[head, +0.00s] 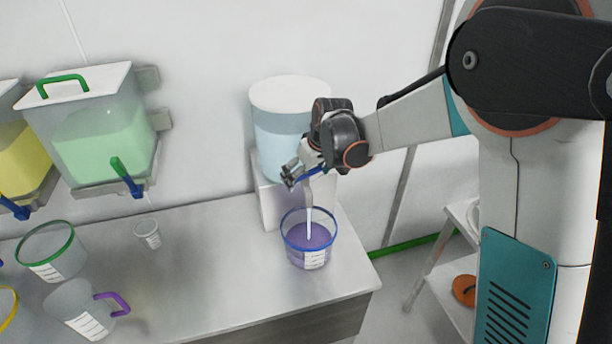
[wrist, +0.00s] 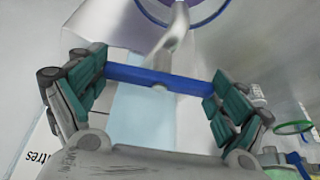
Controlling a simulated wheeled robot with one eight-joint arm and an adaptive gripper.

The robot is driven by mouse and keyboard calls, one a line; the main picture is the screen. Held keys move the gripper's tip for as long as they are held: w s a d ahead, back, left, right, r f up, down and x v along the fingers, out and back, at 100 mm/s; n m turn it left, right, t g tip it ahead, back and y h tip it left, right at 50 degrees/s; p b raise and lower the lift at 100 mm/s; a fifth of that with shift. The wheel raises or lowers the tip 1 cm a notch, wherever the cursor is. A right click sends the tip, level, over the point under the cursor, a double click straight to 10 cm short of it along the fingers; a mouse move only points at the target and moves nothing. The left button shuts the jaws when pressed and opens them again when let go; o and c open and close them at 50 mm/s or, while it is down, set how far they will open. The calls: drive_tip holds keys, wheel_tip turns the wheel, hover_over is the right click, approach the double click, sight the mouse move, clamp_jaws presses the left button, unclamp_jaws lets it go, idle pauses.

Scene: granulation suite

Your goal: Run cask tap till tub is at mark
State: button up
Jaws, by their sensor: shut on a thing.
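The cask (head: 280,135) is a clear round vessel with a white lid and pale blue liquid, on a white stand by the wall. My gripper (head: 298,174) is shut on the blue tap handle (wrist: 158,79) at the cask's front. In the wrist view, my gripper (wrist: 155,82) has one finger at each end of the handle. A pale stream (head: 309,222) runs down from the tap into the tub (head: 297,250). The tub has a blue rim, purple contents and a white scale label (head: 314,260). Its level against the mark is too small to read.
At left, a wall tank of green liquid (head: 105,135) has its own tap (head: 127,178). A green-rimmed tub (head: 52,252), a purple-handled jug (head: 82,308) and a small cup (head: 147,234) stand on the bench (head: 215,285). A shelf rack (head: 440,265) stands right of the bench.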

drive_tip(key=shift+n, duration=0.5)
drive_tip(key=o, duration=0.8)
drive_tip(key=shift+r, duration=0.1)
drive_tip(key=v, duration=1.1)
drive_tip(key=shift+d+r, duration=0.3)
drive_tip(key=shift+r, duration=0.1)
